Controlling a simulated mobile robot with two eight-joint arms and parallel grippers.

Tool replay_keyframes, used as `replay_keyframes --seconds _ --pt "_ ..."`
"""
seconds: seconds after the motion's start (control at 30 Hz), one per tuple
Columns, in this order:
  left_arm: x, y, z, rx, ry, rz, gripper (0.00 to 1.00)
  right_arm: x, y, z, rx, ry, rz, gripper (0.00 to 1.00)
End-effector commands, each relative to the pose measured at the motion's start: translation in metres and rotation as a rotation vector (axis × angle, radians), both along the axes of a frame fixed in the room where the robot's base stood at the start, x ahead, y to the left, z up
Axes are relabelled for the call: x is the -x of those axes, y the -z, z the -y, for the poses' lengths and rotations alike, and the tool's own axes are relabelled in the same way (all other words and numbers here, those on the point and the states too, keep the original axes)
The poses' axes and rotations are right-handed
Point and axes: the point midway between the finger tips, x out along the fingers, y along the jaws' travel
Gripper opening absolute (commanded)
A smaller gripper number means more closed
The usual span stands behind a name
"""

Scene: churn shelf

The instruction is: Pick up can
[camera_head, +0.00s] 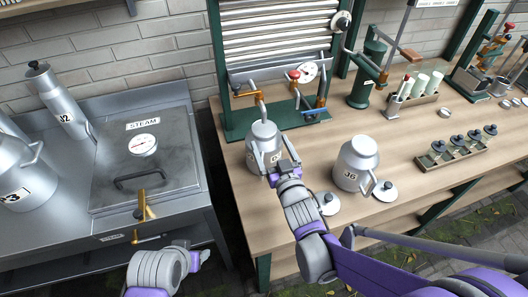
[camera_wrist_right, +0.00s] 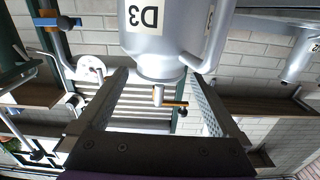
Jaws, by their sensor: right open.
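A grey metal can (camera_head: 264,133) stands on the wooden bench in front of the green stand, its label partly hidden. In the right wrist view the can (camera_wrist_right: 175,38) shows upside down, labelled D3, with a side handle. My right gripper (camera_head: 268,153) is open, with one finger on each side of the can. In the right wrist view the two fingers of the gripper (camera_wrist_right: 163,82) flank the can's narrow neck, and gaps show on both sides. A second can (camera_head: 356,163), labelled J6, stands to the right on the bench.
Loose lids (camera_head: 385,191) lie near the second can. A rack of small jars (camera_head: 452,148) and a tray of cups (camera_head: 412,97) stand at right. A steam cabinet (camera_head: 140,180) with other cans (camera_head: 20,170) is at left.

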Motion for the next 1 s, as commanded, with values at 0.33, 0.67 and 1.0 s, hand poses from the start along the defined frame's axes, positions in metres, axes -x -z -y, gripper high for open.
replay_keyframes --seconds 0.33,0.67,1.0 --pt "-0.001 -0.005 0.000 0.000 0.000 0.002 0.62 -0.042 0.000 -0.014 0.000 0.000 -0.001 1.00" --pt "-0.001 -0.005 0.000 0.000 0.000 0.002 0.62 -0.054 0.000 -0.017 0.000 0.001 -0.001 1.00" --pt "-0.001 -0.005 0.000 0.000 0.000 0.002 0.62 -0.053 0.000 -0.017 0.001 0.001 -0.002 0.48"
